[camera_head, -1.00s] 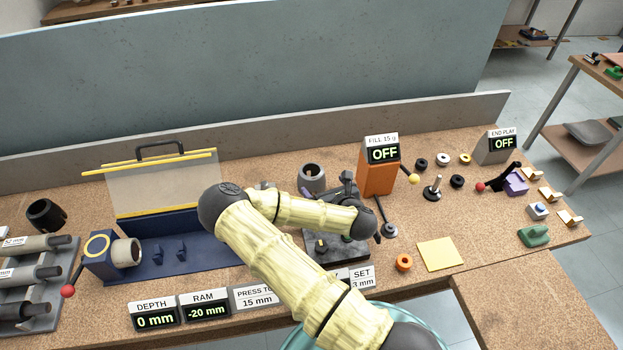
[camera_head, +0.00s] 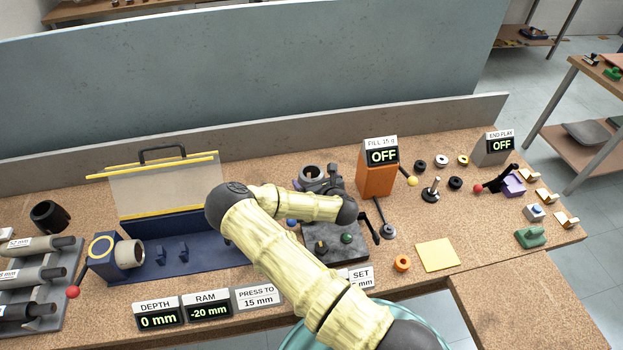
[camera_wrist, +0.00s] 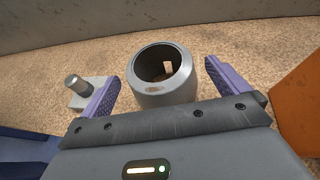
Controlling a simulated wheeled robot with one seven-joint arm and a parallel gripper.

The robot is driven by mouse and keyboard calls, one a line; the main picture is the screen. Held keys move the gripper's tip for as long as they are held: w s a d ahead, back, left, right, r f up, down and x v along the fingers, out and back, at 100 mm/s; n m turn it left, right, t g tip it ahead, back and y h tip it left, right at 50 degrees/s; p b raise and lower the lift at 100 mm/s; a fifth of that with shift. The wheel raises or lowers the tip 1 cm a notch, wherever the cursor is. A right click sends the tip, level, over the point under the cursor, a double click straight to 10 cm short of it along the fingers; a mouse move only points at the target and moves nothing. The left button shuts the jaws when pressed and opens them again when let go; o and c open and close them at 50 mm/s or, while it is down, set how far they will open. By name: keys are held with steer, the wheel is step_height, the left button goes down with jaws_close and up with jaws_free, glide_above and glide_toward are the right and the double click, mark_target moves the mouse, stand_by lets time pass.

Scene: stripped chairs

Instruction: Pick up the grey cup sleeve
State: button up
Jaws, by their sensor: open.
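The grey cup sleeve (camera_wrist: 165,97) stands upright on the bench as a short, hollow, round piece with a wide dark opening. In the head view the sleeve (camera_head: 303,173) is at the back of the bench, left of the orange box, partly covered by my gripper. My gripper (camera_wrist: 162,72) is open and empty. Its two purple fingers reach to either side of the sleeve, with a gap visible on both sides. In the head view my gripper (camera_head: 319,185) is just in front of the sleeve, partly hidden by my wrist.
The orange box (camera_head: 376,180) with the FILL display stands close right of the sleeve. A small grey block with a peg (camera_wrist: 85,92) is left of my fingers. A blue press (camera_head: 175,255) is farther left. A low grey wall (camera_head: 270,137) runs along the back.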

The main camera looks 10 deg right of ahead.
steer(key=shift+x, duration=1.1)
steer(key=shift+c, duration=0.2)
steer(key=c, duration=0.9)
steer(key=shift+o, duration=0.2)
steer(key=shift+r, duration=0.1)
step_height(320, 180, up, 10)
steer(key=b, duration=0.1)
